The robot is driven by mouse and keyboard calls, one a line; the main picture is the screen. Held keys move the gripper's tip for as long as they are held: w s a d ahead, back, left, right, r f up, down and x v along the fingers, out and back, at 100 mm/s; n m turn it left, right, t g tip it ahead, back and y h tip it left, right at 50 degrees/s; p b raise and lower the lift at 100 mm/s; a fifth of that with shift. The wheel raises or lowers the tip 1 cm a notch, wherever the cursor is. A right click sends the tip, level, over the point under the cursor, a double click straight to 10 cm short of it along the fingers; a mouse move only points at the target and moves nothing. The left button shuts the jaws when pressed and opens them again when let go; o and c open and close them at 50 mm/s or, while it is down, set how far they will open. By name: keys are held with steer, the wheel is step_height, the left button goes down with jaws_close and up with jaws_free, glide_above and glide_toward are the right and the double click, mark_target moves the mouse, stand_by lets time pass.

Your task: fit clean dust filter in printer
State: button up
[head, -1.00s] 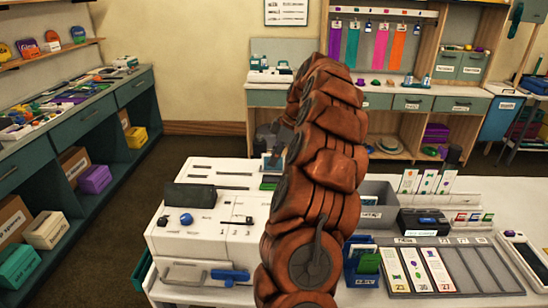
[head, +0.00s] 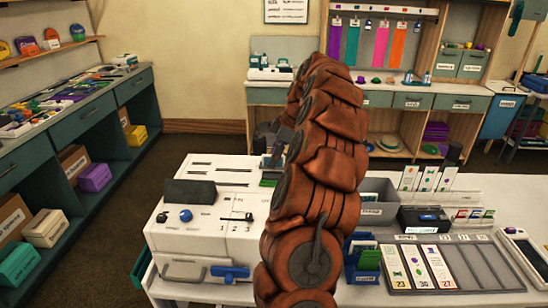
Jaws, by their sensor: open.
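The printer (head: 205,228) is a white boxy machine on the white table, left of my arm. It has a dark panel (head: 190,191), a blue knob (head: 185,215), a slider by the numbers 1, 2, 3 and a blue handle (head: 230,273) on its front. My gripper (head: 271,152) is beyond the printer's back right corner, partly hidden by my thick brown arm. It is open. A small green and blue item (head: 270,178) lies below it; I cannot tell what it is. I cannot make out a dust filter.
Right of my arm stand a grey bin (head: 378,205), a black device (head: 424,219), a blue holder (head: 362,260) and a card tray (head: 480,264). A shelf unit (head: 75,135) runs along the left wall. Dark floor is free between it and the table.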

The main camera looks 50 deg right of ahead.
steer(key=shift+v, duration=3.75)
steer(key=w+a+r+g, duration=0.1)
steer(key=w+a+r, duration=0.15)
steer(key=a, duration=1.35)
steer(key=s+a+f+m+g, duration=0.1)
steer(key=s+a, duration=0.1)
steer(key=a, duration=0.6)
steer(key=s+a+f+m+g, duration=0.1)
steer(key=s+a, duration=0.2)
steer(key=a, duration=0.5)
steer(key=s+a+f+m+g+h, duration=0.1)
steer(key=s+a+f+m, duration=0.2)
steer(key=s, duration=0.8)
steer(key=s+a+f+m+g+h, duration=0.1)
steer(key=s+a+f+m+h, duration=0.1)
steer(key=s+a+f, duration=0.5)
steer(key=s+f, duration=0.1)
steer(key=s, duration=0.4)
steer(key=shift+s+m, duration=0.25)
steer(key=shift+m, duration=0.15)
steer(key=shift+a+f, duration=0.1)
